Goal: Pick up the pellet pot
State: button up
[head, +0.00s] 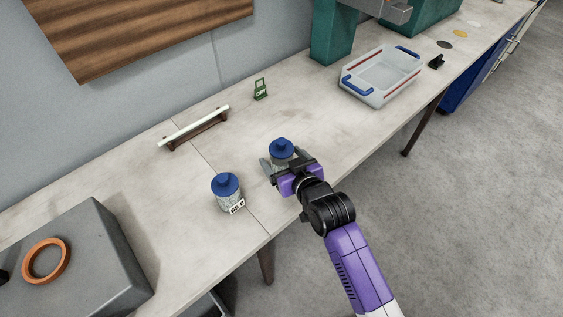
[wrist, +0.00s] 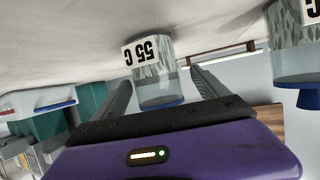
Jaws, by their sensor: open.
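Two clear pots with blue lids and pale contents stand upright on the bench. One pot (head: 281,148) is just ahead of my gripper (head: 282,163), whose open fingers reach along its two sides. The wrist view is upside down and shows this pot (wrist: 156,85) between the fingers, with a white label that seems to read "55 C". I cannot tell whether either finger touches it. The other pot (head: 226,190) stands to the left and nearer, with a white label. It also shows at the right edge of the wrist view (wrist: 294,52).
A white bar on a brown rack (head: 194,128) and a small green sign (head: 260,89) stand behind the pots. A clear tray with blue handles (head: 381,77) is at the right. A grey box (head: 88,256) with an orange ring (head: 46,260) is at the left. The bench between pots and tray is clear.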

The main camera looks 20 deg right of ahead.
jog(key=shift+d+p+x, duration=0.2)
jog(key=shift+p+x, duration=0.1)
jog(key=shift+x, duration=2.05)
grip_shut()
